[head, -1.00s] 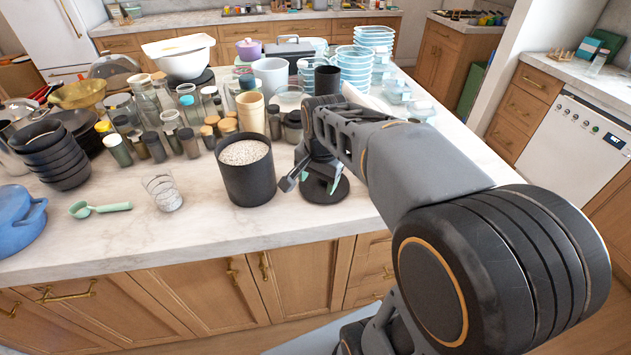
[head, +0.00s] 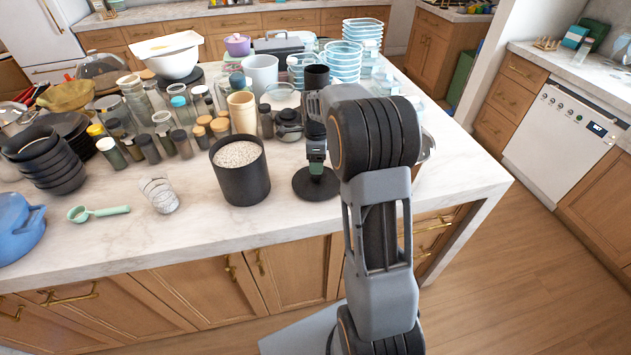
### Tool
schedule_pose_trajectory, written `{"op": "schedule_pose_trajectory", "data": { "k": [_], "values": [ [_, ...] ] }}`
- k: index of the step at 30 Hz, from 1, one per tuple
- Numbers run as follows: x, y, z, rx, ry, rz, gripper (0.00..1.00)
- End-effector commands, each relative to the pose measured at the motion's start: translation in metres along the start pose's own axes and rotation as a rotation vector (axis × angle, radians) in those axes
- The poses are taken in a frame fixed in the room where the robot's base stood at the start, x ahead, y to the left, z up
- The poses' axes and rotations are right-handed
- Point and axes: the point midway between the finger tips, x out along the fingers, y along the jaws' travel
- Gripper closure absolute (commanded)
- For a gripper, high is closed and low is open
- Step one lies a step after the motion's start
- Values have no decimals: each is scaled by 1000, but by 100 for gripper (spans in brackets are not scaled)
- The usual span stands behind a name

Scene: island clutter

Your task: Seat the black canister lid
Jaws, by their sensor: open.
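The black canister (head: 240,183) stands open and upright on the marble island, filled nearly to the rim with pale grains. The black round lid (head: 327,190) lies flat on the counter just to its right, apart from it. My gripper (head: 316,170) points down over the middle of the lid, with its fingers low and close to the lid's centre. It is open. My wrist and fingers hide the middle of the lid, so I cannot tell whether they touch it.
Several jars, a beige cup (head: 242,113) and a glass teapot (head: 288,125) crowd behind. The island's front strip (head: 215,225) is clear.

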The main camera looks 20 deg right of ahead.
Motion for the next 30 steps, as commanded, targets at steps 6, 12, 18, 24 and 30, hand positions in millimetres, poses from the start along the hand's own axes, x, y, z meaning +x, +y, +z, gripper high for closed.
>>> {"op": "schedule_pose_trajectory", "data": {
  "k": [6, 12, 18, 24, 30],
  "values": [
    [13, 0, 0, -1, 0, 0, 35],
    [34, 0, 0, -1, 1, 4, 35],
    [58, -1, 0, -2, 1, 3, 35],
    [64, -1, 0, -2, 0, -1, 35],
    [64, -1, 0, -2, 0, -1, 41]
  ]
}}
